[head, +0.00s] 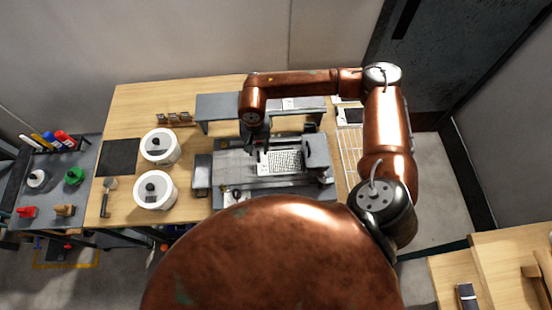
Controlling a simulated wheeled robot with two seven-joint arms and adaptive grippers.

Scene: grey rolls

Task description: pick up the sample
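My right gripper (256,142) hangs down at the end of the copper arm, over the back left part of a grey bench machine (238,168). It is dark and small, and I cannot tell whether its fingers are open or shut, or whether it holds anything. A white gridded plate (283,161) lies on the machine, just right of and in front of the gripper. I cannot make out for sure which item is the sample; the gripper and arm hide part of the machine's back left. My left gripper is not in view.
Two white round pots (159,147) with dark knobs stand left of the machine. A grey raised shelf (218,105) stands behind it, and a wire rack (351,153) is to the right. A dark mat (119,157) lies at left. A side table (58,178) holds coloured items.

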